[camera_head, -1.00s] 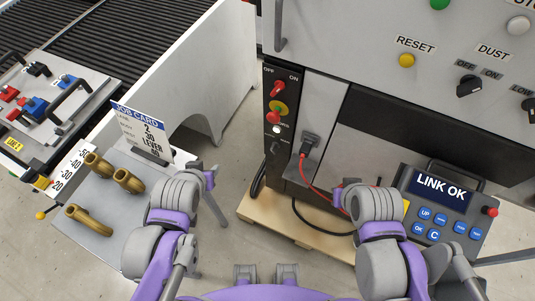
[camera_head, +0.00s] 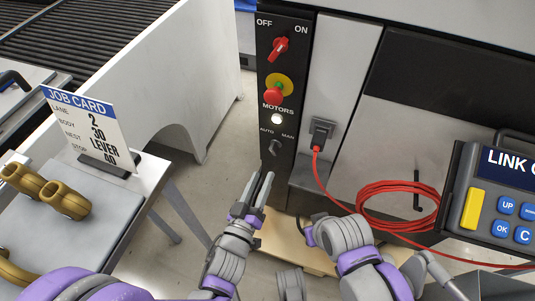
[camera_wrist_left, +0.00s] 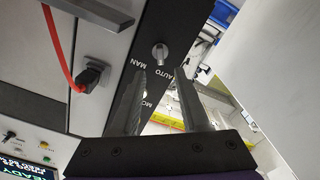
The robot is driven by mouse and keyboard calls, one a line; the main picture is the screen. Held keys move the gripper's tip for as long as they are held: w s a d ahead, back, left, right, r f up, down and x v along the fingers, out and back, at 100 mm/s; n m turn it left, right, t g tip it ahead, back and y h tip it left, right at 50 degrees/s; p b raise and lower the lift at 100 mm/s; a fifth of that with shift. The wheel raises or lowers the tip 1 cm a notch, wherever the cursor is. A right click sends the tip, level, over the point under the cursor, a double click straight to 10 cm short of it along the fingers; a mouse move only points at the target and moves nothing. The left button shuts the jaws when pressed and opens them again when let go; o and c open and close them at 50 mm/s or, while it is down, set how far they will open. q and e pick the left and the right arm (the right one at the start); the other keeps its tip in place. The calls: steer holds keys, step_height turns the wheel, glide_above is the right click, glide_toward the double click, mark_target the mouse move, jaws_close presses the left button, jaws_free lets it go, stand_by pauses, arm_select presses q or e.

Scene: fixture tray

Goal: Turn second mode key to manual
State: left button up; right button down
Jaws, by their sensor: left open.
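The mode key (camera_head: 275,147) is a small grey knob low on the black panel, under the words AUTO and MAN. I cannot tell which word it points to. In the left wrist view the key (camera_wrist_left: 160,52) shows as a silver knob just beyond the fingertips. My left gripper (camera_head: 261,176) is open and empty, just below and in front of the key, apart from it. Its two fingers (camera_wrist_left: 158,78) point at the key in the wrist view. My right gripper (camera_head: 312,234) shows only in part, at lower middle; its jaws are unclear.
Above the key are a white lamp (camera_head: 276,119), a red stop button (camera_head: 275,93) and a red OFF/ON switch (camera_head: 281,48). A black plug (camera_head: 321,131) with a coiled red cable (camera_head: 398,207) is to the right. The job card (camera_head: 88,127) stands on the left table.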

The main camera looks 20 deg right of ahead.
mark_target(272, 153)
arm_select(q)
steer(key=p+x, duration=0.1)
steer(key=x, duration=0.8)
steer(key=shift+w+d, duration=0.15)
steer(key=shift+c, duration=0.2)
jaws_close()
